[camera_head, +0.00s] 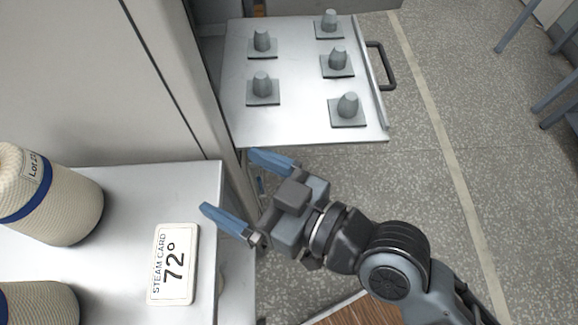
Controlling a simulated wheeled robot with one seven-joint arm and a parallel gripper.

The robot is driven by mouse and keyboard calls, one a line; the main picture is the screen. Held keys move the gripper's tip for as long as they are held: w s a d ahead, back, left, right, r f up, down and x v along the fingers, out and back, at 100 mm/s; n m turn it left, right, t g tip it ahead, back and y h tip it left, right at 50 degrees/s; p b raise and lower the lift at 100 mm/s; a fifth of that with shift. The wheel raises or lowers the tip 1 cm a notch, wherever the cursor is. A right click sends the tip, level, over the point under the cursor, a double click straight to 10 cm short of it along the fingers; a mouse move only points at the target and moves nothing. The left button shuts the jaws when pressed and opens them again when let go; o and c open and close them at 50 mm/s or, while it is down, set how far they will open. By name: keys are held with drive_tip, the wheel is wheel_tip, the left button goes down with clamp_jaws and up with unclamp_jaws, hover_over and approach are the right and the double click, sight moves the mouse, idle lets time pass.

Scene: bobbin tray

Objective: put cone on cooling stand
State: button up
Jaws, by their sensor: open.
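A large cream yarn cone (62,207) with a blue band and a printed label lies at the left on a pale metal surface (125,185). A second cream cone (40,303) is partly cut off at the lower left corner. No stand is labelled as the cooling stand, so I cannot tell which surface it is. My gripper (230,180) has its two blue fingers spread wide with nothing between them. It is near the right edge of the pale surface, to the right of the cones and apart from them.
A metal tray (300,118) with several empty grey pegs and a dark handle (381,66) sticks out from a pale cabinet (80,70). A card (173,264) reading "STEAM CARD 72°" lies on the pale surface. Speckled floor at the right is open; blue-grey legs (515,25) stand far right.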

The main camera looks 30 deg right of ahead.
drive_tip(key=s+d+f+m+t+h, duration=0.1)
drive_tip(key=s+d+f+m+h, duration=0.15)
drive_tip(key=s+d, duration=0.3)
drive_tip(key=s+d+f+m+h, duration=0.1)
drive_tip(key=s+d+m+h, duration=0.1)
drive_tip(key=s+d+h, duration=0.4)
drive_tip(key=s+d+r, duration=0.4)
drive_tip(key=s+d, duration=0.2)
drive_tip(key=s, duration=0.3)
drive_tip(key=shift+d+m, duration=0.35)
drive_tip(key=shift+h, duration=0.25)
drive_tip(key=shift+r+p, duration=0.3)
drive_tip(key=shift+p, duration=0.05)
